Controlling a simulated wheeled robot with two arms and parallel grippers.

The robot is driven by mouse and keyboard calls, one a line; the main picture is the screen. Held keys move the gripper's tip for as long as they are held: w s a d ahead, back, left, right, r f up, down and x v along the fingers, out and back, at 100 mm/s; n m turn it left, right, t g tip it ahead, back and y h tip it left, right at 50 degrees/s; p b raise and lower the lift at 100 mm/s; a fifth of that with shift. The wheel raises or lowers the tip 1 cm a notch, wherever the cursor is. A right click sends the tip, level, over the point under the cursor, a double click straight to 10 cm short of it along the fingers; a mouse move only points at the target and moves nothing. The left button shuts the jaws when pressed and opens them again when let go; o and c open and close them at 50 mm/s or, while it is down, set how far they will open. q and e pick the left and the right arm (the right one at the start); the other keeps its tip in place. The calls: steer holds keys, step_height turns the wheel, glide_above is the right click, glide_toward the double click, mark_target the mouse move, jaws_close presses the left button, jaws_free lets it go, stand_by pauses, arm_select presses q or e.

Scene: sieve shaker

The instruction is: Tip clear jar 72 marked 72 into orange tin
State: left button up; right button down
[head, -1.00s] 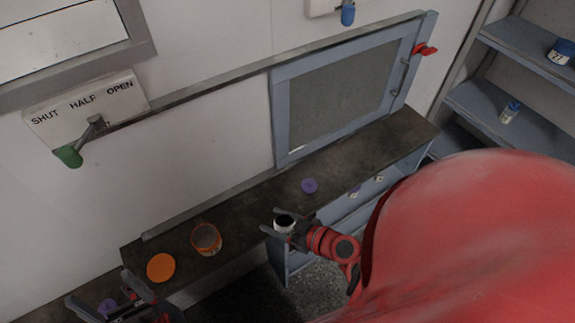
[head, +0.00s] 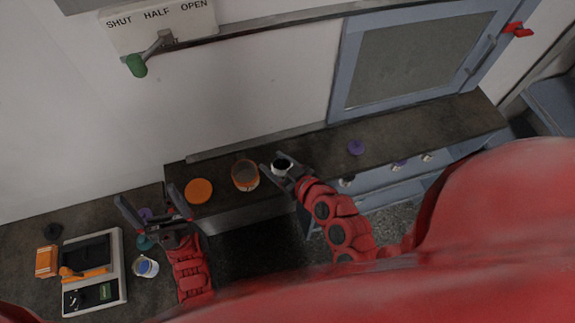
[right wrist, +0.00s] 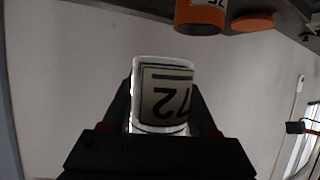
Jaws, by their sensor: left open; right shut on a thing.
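The clear jar 72 (head: 283,163) is in my right gripper (head: 278,172), close to the right of the orange tin, open at the top with dark contents. In the right wrist view the jar (right wrist: 160,95) sits between the fingers, and its label reads 72. The orange tin (head: 245,176) stands open on the dark counter with brownish contents; part of it also shows in the right wrist view (right wrist: 200,14). My left gripper (head: 153,213) is open and empty, left of an orange lid (head: 199,191) lying flat on the counter.
At lower left are a tray-like device (head: 117,270), an orange box (head: 46,261) and a white-blue jar (head: 146,267). A lever with a green knob (head: 136,65) hangs on the wall above.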

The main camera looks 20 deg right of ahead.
steer(key=w+a+m+t+b, duration=0.3)
steer(key=a+m+t+b, duration=0.2)
steer(key=m+b, duration=0.5)
steer(key=w+a+m+t+y+b, duration=0.1)
steer(key=w+a+m+t+b, duration=0.3)
steer(key=b, duration=1.4)
steer(key=shift+a+f+m+t+y+b, duration=0.4)
steer(key=shift+a+m, duration=1.95)
steer(key=shift+m, duration=1.25)
steer(key=shift+w+r, duration=0.15)
steer(key=shift+w, duration=0.05)
